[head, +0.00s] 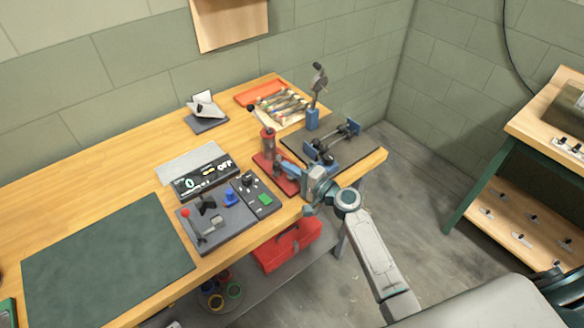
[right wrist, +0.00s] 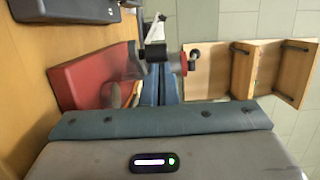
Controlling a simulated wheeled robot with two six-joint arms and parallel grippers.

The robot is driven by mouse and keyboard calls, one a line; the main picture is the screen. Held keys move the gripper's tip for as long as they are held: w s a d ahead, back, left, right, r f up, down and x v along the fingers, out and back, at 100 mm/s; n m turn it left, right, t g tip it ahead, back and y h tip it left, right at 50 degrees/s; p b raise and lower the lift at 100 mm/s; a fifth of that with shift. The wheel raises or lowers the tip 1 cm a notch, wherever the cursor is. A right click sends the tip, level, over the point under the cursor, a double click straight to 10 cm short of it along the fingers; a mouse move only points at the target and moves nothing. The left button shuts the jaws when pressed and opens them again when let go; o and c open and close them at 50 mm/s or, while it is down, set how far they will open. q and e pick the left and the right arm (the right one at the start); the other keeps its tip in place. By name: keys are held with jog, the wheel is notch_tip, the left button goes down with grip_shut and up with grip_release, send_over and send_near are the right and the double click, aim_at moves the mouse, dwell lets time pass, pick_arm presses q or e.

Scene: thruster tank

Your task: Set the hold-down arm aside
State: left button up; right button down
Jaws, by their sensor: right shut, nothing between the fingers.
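A red fixture with an upright red cylinder (head: 268,142) stands on a red base plate (head: 287,184) near the bench's front right edge. My right gripper (head: 281,164) is shut and empty, with its tips close beside the cylinder. In the right wrist view its blue fingers (right wrist: 159,88) point at the fixture, and the red base plate (right wrist: 85,78) lies to their left. A grey and black part (right wrist: 153,48) of the fixture shows just past the fingertips. I cannot make out the hold-down arm for certain, nor whether the fingers touch anything. My left gripper is not in view.
A dark plate with blue clamps (head: 322,150) lies right of the fixture. A control box (head: 256,193) and a lever panel (head: 214,223) stand left. Behind are a tool tray (head: 280,108) and an upright blue-based tool (head: 313,117). The green mat (head: 105,262) is clear.

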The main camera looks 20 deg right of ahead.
aim_at(275, 168)
jog(key=shift+a+h, duration=0.1)
jog(key=shift+h, duration=0.2)
jog(key=shift+a+m+t+h, duration=0.7)
jog(key=shift+m+t+h, duration=0.1)
jog(key=shift+m+h, duration=0.35)
jog(key=shift+w+a+h+b, duration=0.15)
jog(key=shift+a+h+b, duration=0.15)
jog(key=shift+a, duration=0.7)
